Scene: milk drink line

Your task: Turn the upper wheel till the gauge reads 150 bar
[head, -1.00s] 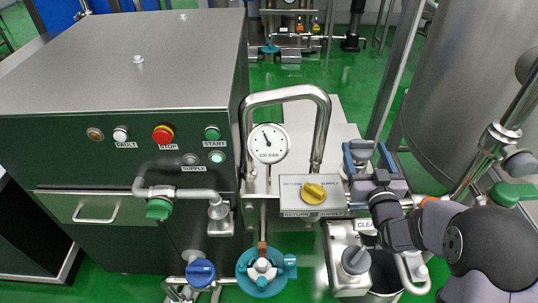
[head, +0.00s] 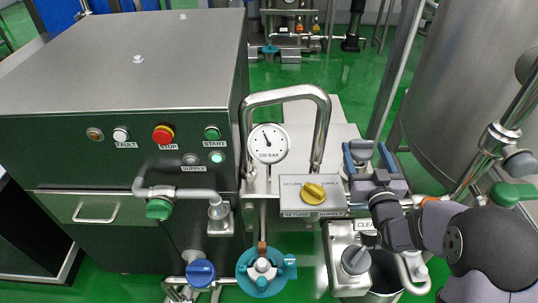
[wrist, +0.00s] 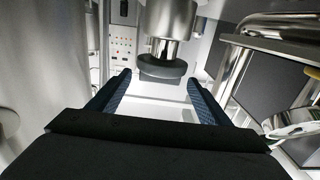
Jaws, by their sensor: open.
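The upper wheel is a dark grey round knob (head: 361,148) on a metal stem, right of the gauge. In the wrist view the wheel (wrist: 162,69) sits ahead, centred between the fingers and seemingly just past their tips. My gripper (head: 367,157) is open, with one blue-padded finger on each side of the wheel in the head view. I see no clear contact. The wrist view shows both fingers (wrist: 160,83) spread apart. The round white gauge (head: 268,143) has its needle pointing up and slightly left; its scale is too small to read.
A yellow knob (head: 314,193) on a metal box stands close left of my gripper. A second grey knob (head: 356,259) is below. A bent steel pipe (head: 322,120) rises between gauge and gripper. A large tank (head: 465,90) stands at right, and a teal valve (head: 263,272) at bottom.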

